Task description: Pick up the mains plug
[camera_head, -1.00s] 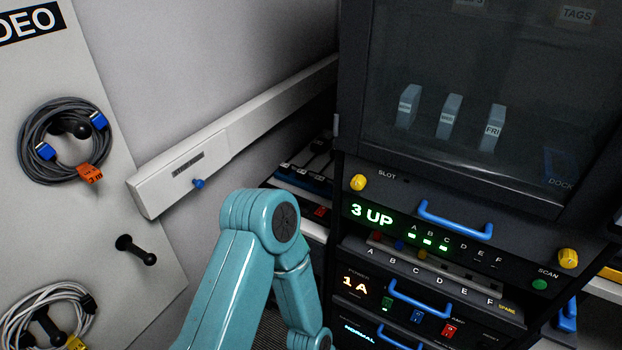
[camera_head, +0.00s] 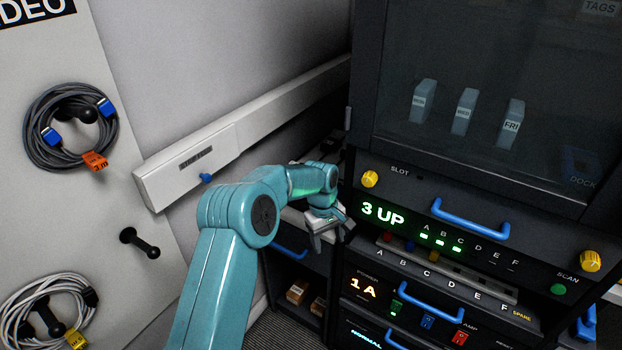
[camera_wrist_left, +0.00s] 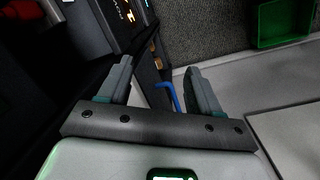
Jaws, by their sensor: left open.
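My left gripper (camera_head: 326,239) is raised near the left front edge of the dark equipment rack, with its fingers pointing down. In the left wrist view the left gripper (camera_wrist_left: 157,82) is open, with nothing between its two fingers. I cannot make out a mains plug in any view. My left arm covers part of the shelf behind it. My right gripper is not in view.
The equipment rack (camera_head: 440,168) stands at the right with blue handles. A white wall trunking (camera_head: 190,165) runs along the wall. Coiled cables (camera_head: 52,150) hang on the left board, near a bare black peg (camera_head: 140,243). A green bin (camera_wrist_left: 283,25) shows in the wrist view.

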